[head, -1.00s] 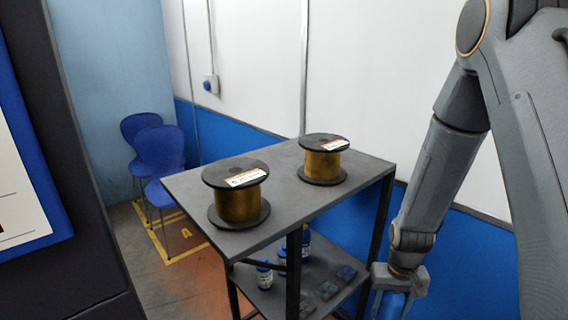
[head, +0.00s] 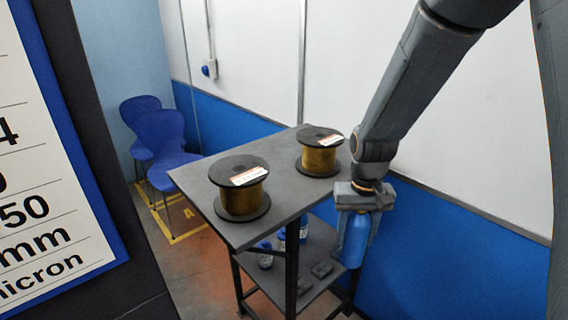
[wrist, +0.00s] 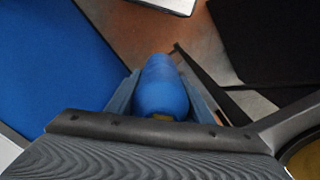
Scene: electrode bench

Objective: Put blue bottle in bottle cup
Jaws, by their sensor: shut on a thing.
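The blue bottle (head: 354,240) hangs upright in my gripper (head: 359,228), at the right side of the dark shelf table in the head view. My gripper is shut on it. In the wrist view the blue bottle (wrist: 161,88) sits between the two fingers of my gripper (wrist: 163,85). I cannot make out a bottle cup for certain in either view.
The table top (head: 255,222) carries two gold wire spools, one nearer (head: 240,190) and one farther (head: 320,152). Small bottles (head: 265,257) and dark blocks (head: 322,269) are on its lower shelf (head: 266,277). Blue chairs (head: 165,147) stand at the back left.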

